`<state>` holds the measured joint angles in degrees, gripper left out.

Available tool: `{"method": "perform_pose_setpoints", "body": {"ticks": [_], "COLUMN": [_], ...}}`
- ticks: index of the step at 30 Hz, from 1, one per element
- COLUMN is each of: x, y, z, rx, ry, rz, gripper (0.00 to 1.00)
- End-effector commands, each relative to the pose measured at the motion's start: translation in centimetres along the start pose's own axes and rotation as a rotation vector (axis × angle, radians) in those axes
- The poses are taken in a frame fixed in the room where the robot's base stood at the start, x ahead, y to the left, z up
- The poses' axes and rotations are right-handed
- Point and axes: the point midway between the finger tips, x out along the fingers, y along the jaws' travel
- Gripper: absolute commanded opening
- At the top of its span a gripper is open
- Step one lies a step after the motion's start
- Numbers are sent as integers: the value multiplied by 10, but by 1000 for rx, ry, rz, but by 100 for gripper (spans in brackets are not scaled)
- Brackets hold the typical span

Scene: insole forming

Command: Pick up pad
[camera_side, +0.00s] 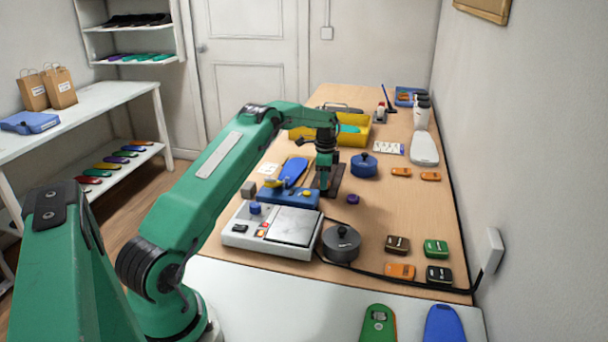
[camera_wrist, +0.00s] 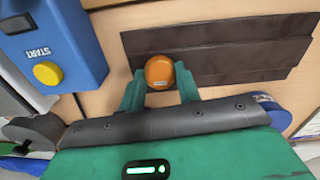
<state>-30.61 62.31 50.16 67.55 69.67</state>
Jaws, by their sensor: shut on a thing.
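In the side view my gripper (camera_side: 323,188) points down over a dark brown mat (camera_side: 338,172). The pad cannot be made out there. The mat also shows in the wrist view (camera_wrist: 220,50), just beyond the pad. I cannot tell whether the pad is touching the surface or lifted.
A blue device (camera_side: 287,197) with a yellow button stands left of my gripper. A white machine (camera_side: 270,228) and a dark round pot (camera_side: 342,243) are nearer. A blue pot (camera_side: 363,166) and a purple disc (camera_side: 352,198) are to the right. A yellow bin (camera_side: 355,133) stands behind.

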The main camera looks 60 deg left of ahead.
Motion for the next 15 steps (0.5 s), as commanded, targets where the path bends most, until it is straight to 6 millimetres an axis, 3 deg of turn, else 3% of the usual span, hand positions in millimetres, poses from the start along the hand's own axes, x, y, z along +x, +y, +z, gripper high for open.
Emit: {"method": "perform_pose_setpoints", "body": {"ticks": [15], "x": [-45], "y": [6], "z": [-6], "rx": [3], "ry": [0], "rz": [-1], "gripper": [12]}}
